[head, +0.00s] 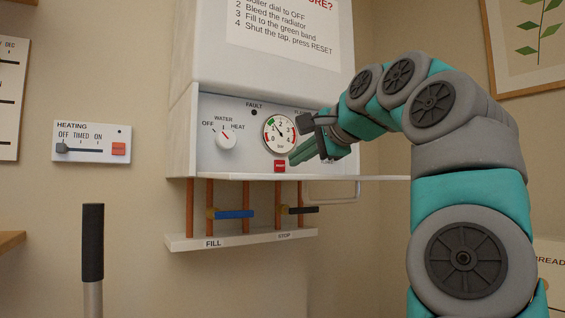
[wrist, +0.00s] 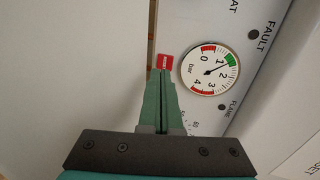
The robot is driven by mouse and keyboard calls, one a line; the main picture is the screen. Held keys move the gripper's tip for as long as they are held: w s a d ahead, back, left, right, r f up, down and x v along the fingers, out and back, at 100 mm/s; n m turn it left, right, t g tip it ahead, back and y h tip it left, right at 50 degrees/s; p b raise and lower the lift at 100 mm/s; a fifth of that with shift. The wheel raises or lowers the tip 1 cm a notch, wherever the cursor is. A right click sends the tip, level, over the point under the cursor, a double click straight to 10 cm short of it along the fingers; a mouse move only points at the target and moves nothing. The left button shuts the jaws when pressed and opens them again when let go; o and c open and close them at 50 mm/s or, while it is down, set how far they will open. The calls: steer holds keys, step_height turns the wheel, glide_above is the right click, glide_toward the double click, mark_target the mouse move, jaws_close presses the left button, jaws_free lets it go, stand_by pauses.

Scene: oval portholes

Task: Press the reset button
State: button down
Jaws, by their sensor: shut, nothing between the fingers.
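The red reset button (head: 280,166) is at the bottom of the white boiler panel (head: 207,160), below the pressure gauge (head: 279,133). In the wrist view the button (wrist: 165,62) shows just beyond my fingertips, its lower part partly covered by them. My gripper (head: 293,160) is shut and empty, its green fingers pointing at the panel just right of the button in the head view. It also shows in the wrist view (wrist: 162,75). I cannot tell whether the tips touch the button. The gauge also shows in the wrist view (wrist: 209,71).
A dial (head: 226,136) is left of the gauge. An open flap (head: 370,178) extends right below the panel. Under the boiler are copper pipes with a blue tap handle (head: 235,214) and a black one (head: 304,210). A heating switch (head: 91,142) is on the left wall.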

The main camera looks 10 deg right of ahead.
steer(key=v, duration=0.9)
steer(key=shift+d, duration=0.1)
stand_by(0.5)
